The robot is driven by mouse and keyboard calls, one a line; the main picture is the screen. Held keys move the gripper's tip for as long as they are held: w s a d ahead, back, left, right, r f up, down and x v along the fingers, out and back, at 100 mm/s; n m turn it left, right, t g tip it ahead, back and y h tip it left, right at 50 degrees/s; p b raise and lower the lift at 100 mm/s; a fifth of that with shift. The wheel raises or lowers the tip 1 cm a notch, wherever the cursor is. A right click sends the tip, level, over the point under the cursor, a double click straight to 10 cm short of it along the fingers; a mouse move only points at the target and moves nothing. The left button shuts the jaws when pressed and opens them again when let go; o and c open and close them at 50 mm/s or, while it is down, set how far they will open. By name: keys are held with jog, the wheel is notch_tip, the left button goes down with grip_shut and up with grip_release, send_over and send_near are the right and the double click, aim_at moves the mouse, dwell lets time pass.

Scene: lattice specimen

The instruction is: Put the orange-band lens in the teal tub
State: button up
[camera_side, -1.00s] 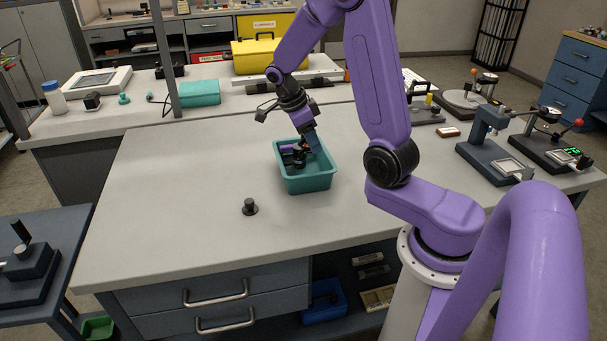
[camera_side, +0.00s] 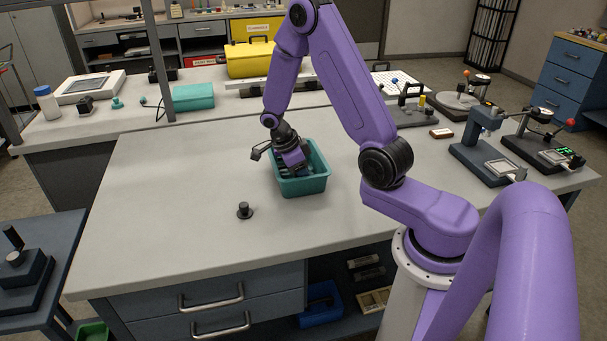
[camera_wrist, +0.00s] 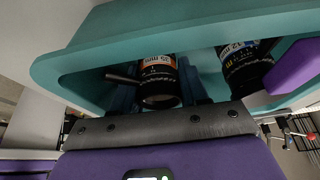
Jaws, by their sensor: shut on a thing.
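The teal tub (camera_side: 303,186) stands on the grey bench in the side view, and its wall (camera_wrist: 75,65) spans the wrist view. The orange-band lens (camera_wrist: 158,85), black with an orange ring, is between my fingers inside the tub in the wrist view. My gripper (camera_side: 293,166) is tilted and low in the tub; in the wrist view my gripper (camera_wrist: 157,92) is shut on this lens. Whether the lens touches the tub floor is hidden. A blue-band lens (camera_wrist: 243,65) is in the tub to the right.
A purple block-like thing (camera_wrist: 296,66) is beside the blue-band lens. A small black knobbed piece (camera_side: 245,211) stands on the bench in front of the tub. Bench instruments (camera_side: 487,150) stand at the right. The bench left of the tub is clear.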

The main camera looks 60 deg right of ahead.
jog(key=shift+f, duration=0.1)
jog(key=o, duration=0.9)
jog(key=shift+o, duration=0.2)
